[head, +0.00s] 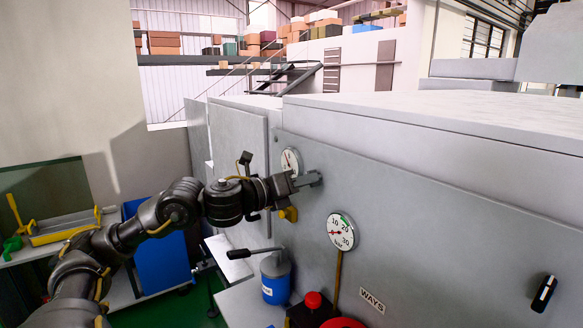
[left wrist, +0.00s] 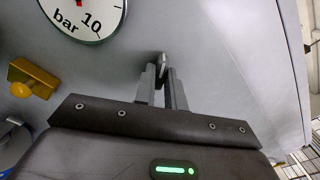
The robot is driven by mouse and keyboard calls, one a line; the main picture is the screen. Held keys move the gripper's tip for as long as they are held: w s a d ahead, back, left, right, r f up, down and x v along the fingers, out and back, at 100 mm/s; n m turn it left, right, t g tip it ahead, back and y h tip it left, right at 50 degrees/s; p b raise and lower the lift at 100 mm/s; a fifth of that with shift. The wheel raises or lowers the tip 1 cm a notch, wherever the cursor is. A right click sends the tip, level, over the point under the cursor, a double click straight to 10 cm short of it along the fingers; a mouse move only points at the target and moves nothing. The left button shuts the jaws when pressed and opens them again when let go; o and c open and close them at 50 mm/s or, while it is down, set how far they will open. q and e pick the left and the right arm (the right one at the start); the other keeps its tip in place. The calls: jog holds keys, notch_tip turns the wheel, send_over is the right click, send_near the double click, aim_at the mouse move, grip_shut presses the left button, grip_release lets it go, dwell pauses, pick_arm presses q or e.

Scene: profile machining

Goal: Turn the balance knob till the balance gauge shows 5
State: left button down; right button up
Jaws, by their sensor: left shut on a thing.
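My left gripper (head: 308,181) is at the grey machine panel, just right of and below a round white gauge (head: 290,162). It is shut on a small grey knob (left wrist: 163,60), which I take to be the balance knob; the fingers (left wrist: 161,84) hide most of it. The gauge beside it, likely the balance gauge, also shows cut off at the top left of the left wrist view (left wrist: 88,18). There "bar" and "10" can be read, with only a bit of red needle. Its exact reading cannot be told. My right gripper is not in view.
A second bar gauge (head: 341,231) sits lower right on the panel. A yellow fitting (head: 288,214) sticks out below my gripper. A black handle (head: 544,293) is at right.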

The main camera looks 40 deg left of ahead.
pick_arm(q)
jog(key=shift+m+b, duration=1.4)
jog(key=shift+m, duration=0.9)
jog(key=shift+m+b, duration=0.65)
jog(key=shift+m, duration=0.35)
jog(key=c, duration=1.3)
grip_release()
